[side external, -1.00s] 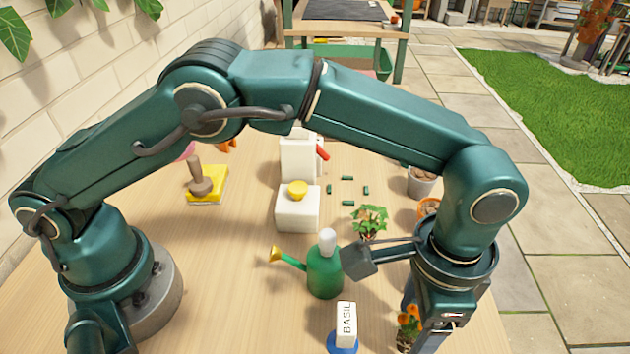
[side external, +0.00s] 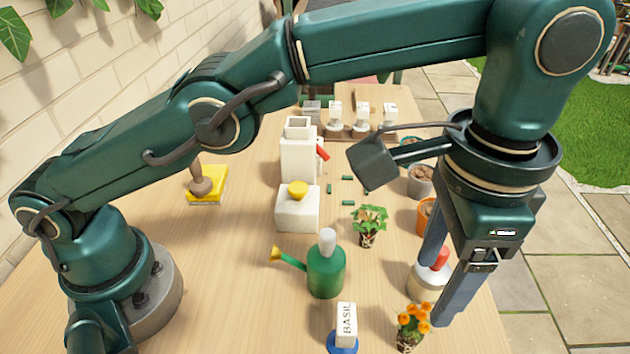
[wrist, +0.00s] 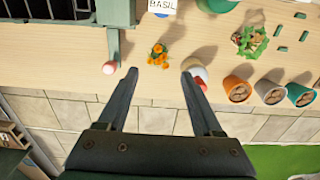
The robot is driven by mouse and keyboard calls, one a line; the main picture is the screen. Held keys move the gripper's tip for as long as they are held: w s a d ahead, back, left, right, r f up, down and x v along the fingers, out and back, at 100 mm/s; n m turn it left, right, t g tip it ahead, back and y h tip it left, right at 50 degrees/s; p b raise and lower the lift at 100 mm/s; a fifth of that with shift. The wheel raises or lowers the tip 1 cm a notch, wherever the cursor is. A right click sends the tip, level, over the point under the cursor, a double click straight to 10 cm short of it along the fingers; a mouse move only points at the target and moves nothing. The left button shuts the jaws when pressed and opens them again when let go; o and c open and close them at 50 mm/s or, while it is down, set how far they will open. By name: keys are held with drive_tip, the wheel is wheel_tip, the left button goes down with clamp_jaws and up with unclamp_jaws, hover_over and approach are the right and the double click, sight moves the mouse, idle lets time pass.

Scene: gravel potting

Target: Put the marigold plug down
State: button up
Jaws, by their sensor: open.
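The marigold plug (side external: 410,328), with orange flowers and a small root ball, stands on the table near its front right edge. It also shows in the wrist view (wrist: 159,56), upright and apart from the fingers. My gripper (side external: 436,285) is open and empty, raised above and close to the marigold. In the wrist view its two fingers (wrist: 160,75) are spread wide, with the marigold beyond the gap between them.
A white jar with a red top (side external: 430,278) stands behind my fingers. The BASIL marker (side external: 346,322), green watering can (side external: 326,270) and leafy plug (side external: 370,224) stand to the left. Pots with gravel (wrist: 238,88) line the table edge.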

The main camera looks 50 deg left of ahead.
drive_tip(key=w+a+r+n+t+h, duration=0.1)
drive_tip(key=a+r+n, duration=0.1)
drive_tip(key=a+r, duration=0.35)
drive_tip(key=w+a+r+n+t, duration=0.1)
drive_tip(key=a+r+n+t, duration=0.15)
drive_tip(key=a, duration=0.65)
drive_tip(key=s+a+f+n+t+y, duration=0.1)
drive_tip(key=s+a+f+n, duration=0.3)
drive_tip(key=s+a, duration=0.6)
drive_tip(key=shift+s+a+f+t, duration=0.35)
drive_tip(key=shift+a+f+t, duration=0.3)
drive_tip(key=shift+f, duration=0.3)
drive_tip(key=shift+n, duration=0.25)
